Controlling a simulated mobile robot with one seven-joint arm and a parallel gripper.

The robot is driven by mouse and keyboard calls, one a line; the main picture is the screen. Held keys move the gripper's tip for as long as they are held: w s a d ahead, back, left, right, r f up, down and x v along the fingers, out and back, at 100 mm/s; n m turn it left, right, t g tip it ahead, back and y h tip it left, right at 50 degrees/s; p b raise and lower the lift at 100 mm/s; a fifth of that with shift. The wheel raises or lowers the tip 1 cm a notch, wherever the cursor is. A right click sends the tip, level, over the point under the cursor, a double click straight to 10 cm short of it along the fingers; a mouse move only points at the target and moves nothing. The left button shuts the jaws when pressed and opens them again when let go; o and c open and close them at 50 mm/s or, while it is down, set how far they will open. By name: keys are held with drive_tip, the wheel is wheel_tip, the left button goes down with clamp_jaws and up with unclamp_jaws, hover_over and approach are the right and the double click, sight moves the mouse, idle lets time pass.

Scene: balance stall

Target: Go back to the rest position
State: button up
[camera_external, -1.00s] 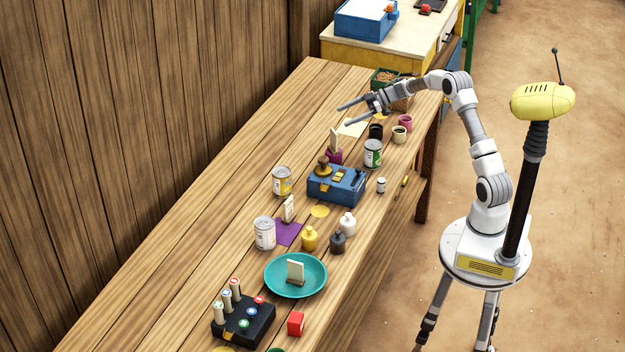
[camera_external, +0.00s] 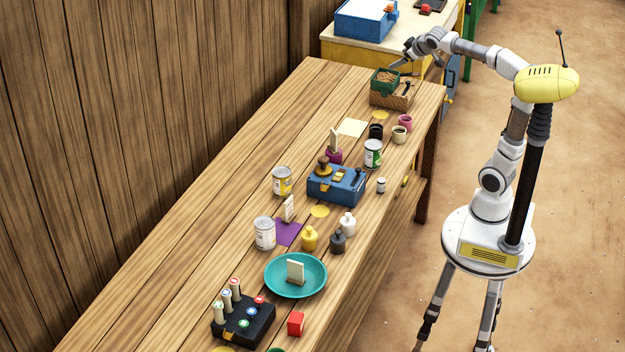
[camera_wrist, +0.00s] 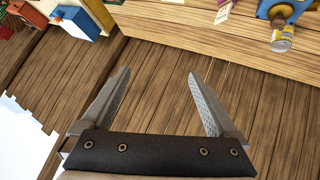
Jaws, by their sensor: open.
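My gripper (camera_external: 398,60) is raised above the far end of the long wooden table (camera_external: 200,190) in the external view, close to the green box on the balance stand. In the wrist view my gripper (camera_wrist: 158,98) has its two fingers spread apart with nothing between them. Behind the fingers in that view are brown planks. My arm reaches up and back from its white base at the right.
A green box (camera_external: 385,81) sits on a wooden stand (camera_external: 402,97) near the gripper. A blue device (camera_external: 337,186), a teal plate (camera_external: 273,284), cans and small bottles stand along the table. A second table with a blue box (camera_external: 362,20) is behind. The table's left side is clear.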

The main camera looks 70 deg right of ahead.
drive_tip(key=s+a+f+y+p, duration=0.1)
drive_tip(key=s+a+f+y, duration=0.1)
drive_tip(key=s+a+f, duration=0.2)
drive_tip(key=s+a+f+n+g+y+p, duration=0.1)
drive_tip(key=s+a+f+y, duration=0.1)
drive_tip(key=s+a+f, duration=0.2)
drive_tip(key=s+a+f+g+y+p, duration=0.1)
drive_tip(key=s+a+f, duration=0.3)
drive_tip(key=s+a, duration=0.5)
drive_tip(key=a, duration=0.5)
drive_tip(key=shift+s+n+y, duration=0.35)
drive_tip(key=shift+n+y, duration=0.05)
